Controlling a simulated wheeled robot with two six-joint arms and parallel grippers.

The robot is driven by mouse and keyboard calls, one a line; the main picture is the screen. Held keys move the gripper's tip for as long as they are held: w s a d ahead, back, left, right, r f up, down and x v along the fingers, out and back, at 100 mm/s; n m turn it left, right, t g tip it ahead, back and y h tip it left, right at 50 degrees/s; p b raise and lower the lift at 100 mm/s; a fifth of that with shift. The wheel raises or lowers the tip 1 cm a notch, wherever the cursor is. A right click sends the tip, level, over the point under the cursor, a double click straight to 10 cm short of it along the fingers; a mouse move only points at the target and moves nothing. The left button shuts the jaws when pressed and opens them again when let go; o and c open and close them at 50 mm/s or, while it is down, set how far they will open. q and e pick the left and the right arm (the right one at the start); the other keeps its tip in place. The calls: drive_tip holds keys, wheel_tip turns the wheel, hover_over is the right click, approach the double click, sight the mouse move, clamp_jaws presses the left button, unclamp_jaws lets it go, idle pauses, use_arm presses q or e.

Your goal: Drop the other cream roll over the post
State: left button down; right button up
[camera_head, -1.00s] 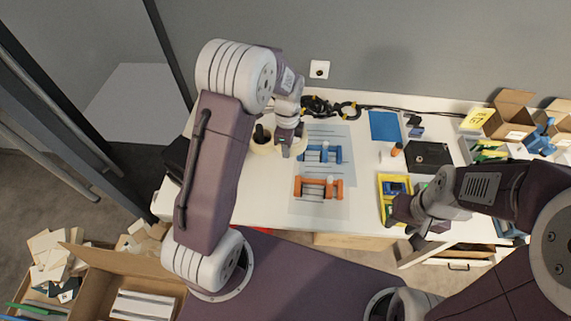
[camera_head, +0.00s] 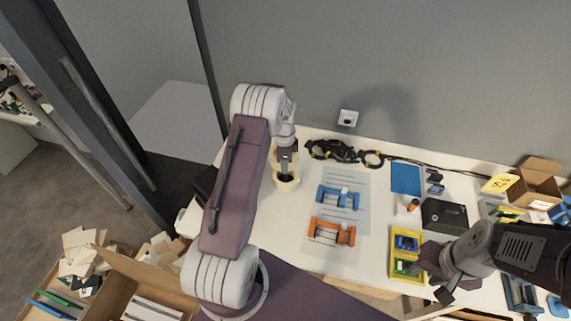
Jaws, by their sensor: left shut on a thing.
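My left gripper (camera_head: 286,173) points down over the post's spot at the back left of the table. It is shut on a cream roll, which is partly hidden by the fingers. Cream roll material (camera_head: 286,186) shows around and below the fingertips, with a dark middle. The post is hidden by the gripper and roll, and I cannot tell whether the held roll is around it. The other roll cannot be told apart clearly. My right gripper (camera_head: 430,277) is by the yellow bin at the front right; its jaws are unclear.
A blue rack (camera_head: 338,198) and an orange rack (camera_head: 332,232) stand right of the rolls. The yellow bin (camera_head: 393,262) holds blue and green things. Black cables (camera_head: 335,151) lie behind.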

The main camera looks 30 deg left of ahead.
use_arm(q)
wheel_tip(320, 180, down, 3)
drive_tip(key=shift+r+b, duration=0.1)
drive_tip(key=shift+b, duration=0.95)
drive_tip(key=shift+r+p, duration=0.2)
drive_tip(key=shift+p, duration=0.1)
drive_tip(key=shift+f, duration=0.2)
drive_tip(key=shift+f+b, duration=1.45)
drive_tip(key=shift+f, duration=0.55)
drive_tip(key=c, duration=0.9)
unclamp_jaws()
drive_tip(key=shift+r, duration=0.15)
